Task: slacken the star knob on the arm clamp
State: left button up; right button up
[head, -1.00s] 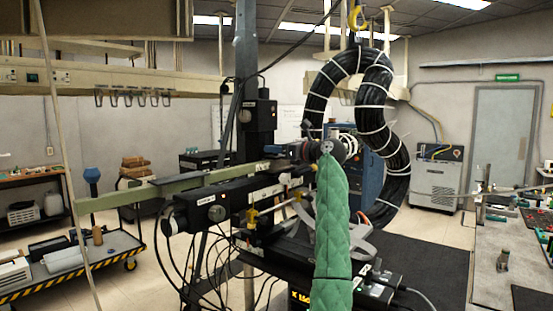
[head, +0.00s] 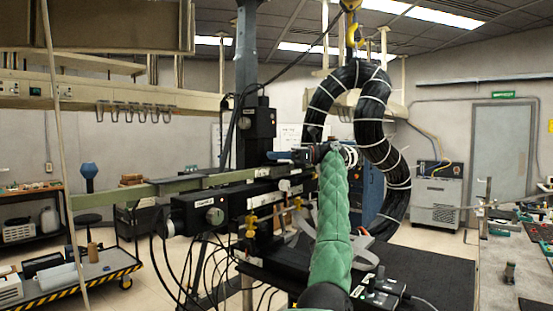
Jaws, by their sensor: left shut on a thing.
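My left arm, in a green quilted sleeve, rises from the bottom middle of the head view. My left gripper (head: 320,152) is at its far end, small and dark, against the clamp hardware at the end of the long horizontal arm (head: 150,188). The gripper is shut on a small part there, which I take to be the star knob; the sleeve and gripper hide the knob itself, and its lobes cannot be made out. A blue and black part (head: 285,156) sits just left of the gripper. My right gripper is not in view.
A thick black cable coil with white bands (head: 385,135) hangs from a yellow hook (head: 350,5) close behind the gripper. A dark upright post (head: 246,60) stands left. Loose cables hang below the black unit (head: 200,213). A workbench (head: 497,270) is at the right.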

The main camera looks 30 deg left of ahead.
pick_arm(q)
jog(key=shift+n+g+h, duration=0.5)
jog(key=shift+g, duration=0.1)
jog(key=o, duration=0.7)
jog(key=shift+w, duration=0.1)
jog(key=shift+d, duration=0.1)
jog(key=shift+w+d, duration=0.15)
jog(key=shift+w, duration=0.1)
jog(key=b+v, duration=0.1)
jog(key=v, duration=0.4)
jog(key=shift+w+b, duration=0.1)
jog(key=shift+b, duration=0.25)
jog(key=shift+v, duration=1.05)
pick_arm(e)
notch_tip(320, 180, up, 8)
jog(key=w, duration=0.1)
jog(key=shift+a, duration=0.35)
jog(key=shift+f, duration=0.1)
